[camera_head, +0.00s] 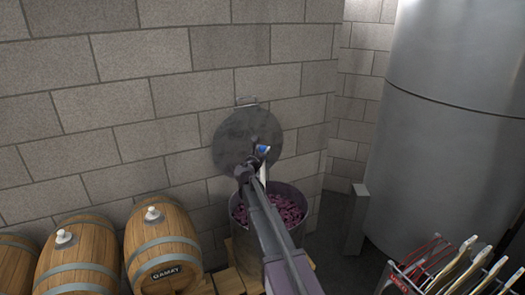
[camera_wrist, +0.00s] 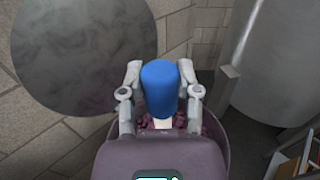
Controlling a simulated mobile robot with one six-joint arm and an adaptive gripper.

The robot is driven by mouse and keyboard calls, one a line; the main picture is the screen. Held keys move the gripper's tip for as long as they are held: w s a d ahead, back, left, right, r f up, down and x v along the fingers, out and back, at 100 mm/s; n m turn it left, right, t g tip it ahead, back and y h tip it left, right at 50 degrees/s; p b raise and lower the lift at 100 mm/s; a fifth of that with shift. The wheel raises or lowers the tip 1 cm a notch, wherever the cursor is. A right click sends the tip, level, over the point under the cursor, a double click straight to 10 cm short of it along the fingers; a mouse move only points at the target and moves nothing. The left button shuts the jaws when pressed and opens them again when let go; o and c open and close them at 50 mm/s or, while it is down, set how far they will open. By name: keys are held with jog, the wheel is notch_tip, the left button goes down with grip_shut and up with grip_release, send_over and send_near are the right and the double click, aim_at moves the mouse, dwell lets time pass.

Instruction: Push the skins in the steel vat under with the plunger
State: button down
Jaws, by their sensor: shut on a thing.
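The steel vat (camera_head: 237,218) stands against the block wall, and its rim and wall also show in the wrist view (camera_wrist: 219,150). Purple skins (camera_head: 290,208) lie inside it; my arm covers part of them. My gripper (camera_head: 257,163) is above the vat and shut on the plunger (camera_head: 264,149). In the wrist view the plunger's blue grip (camera_wrist: 160,88) sits between the two fingers, with a pale part showing below it over the skins. The plunger's lower end is hidden, so I cannot tell whether it touches the skins.
A round grey lid (camera_head: 232,140) stands upright behind the vat, close to my gripper. Wooden barrels (camera_head: 160,240), one labelled GAMAY, stand at the left. A large steel tank (camera_head: 450,120) fills the right.

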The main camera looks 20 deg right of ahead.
jog(key=shift+f+b, duration=1.65)
jog(key=shift+f, duration=0.2)
jog(key=shift+r, duration=0.1)
notch_tip(320, 180, up, 12)
jog(key=p, duration=1.2)
jog(key=shift+d, duration=0.1)
jog(key=w+d+r+p, duration=0.2)
jog(key=d+r+p, duration=0.5)
jog(key=d, duration=0.4)
jog(key=shift+d+r+p, duration=0.4)
jog(key=shift+p, duration=0.1)
jog(key=shift+f, duration=0.15)
